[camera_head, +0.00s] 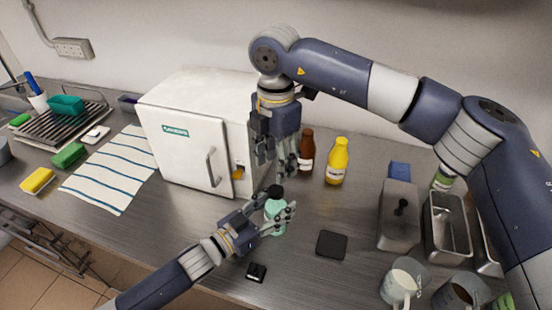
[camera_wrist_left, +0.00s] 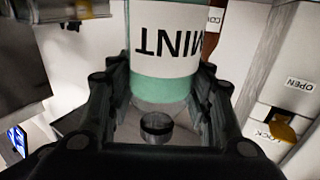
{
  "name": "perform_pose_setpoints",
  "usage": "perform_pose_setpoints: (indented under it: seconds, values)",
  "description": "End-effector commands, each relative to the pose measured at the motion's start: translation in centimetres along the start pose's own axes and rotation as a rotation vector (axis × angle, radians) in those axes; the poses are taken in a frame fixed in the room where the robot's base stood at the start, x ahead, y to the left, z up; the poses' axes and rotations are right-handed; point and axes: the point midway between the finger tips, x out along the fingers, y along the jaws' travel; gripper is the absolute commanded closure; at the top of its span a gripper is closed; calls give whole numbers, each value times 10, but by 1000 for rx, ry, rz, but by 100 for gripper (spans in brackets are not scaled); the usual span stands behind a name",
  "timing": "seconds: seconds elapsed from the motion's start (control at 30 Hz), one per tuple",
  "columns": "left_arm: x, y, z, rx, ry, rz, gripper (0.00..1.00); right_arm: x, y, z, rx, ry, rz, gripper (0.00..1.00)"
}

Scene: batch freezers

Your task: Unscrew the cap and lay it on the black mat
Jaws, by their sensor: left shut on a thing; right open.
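A mint-green bottle (camera_head: 275,208) with a black cap (camera_head: 275,191) stands upright in my left gripper (camera_head: 279,220), in front of the white freezer. My left gripper is shut on its body. In the left wrist view, the bottle (camera_wrist_left: 166,45) with its upside-down MINT label is between the fingers; its cap is out of that view. My right gripper (camera_head: 277,165) is open, points down and hangs just above the cap, apart from it as far as I can tell. The black mat (camera_head: 332,244) lies bare on the counter to the right of the bottle.
The white freezer (camera_head: 184,145) stands close behind to the left. A brown bottle (camera_head: 306,152) and a yellow bottle (camera_head: 337,163) stand behind to the right. Metal containers (camera_head: 399,222) and a white jug (camera_head: 403,282) are at the right. A small black object (camera_head: 256,271) lies near the front.

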Motion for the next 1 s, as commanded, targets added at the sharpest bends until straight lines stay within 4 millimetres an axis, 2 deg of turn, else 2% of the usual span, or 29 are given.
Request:
perform_pose_setpoints:
  seconds: [0.2,0.4,0.57,0.67,1.0]
  values:
    - [0,0,-2,0,3,1,100,0,0,0,330,0,-1,53]
    - [0,0,-2,0,3,1,100,0,0,0,532,-1,-1,53]
    - [0,0,-2,0,3,1,100,2,0,0,597,-1,-1,53]
    - [0,0,-2,0,3,1,100,10,0,0,608,-1,-2,53]
    - [0,0,-2,0,3,1,100,61,-1,0,605,0,-3,53]
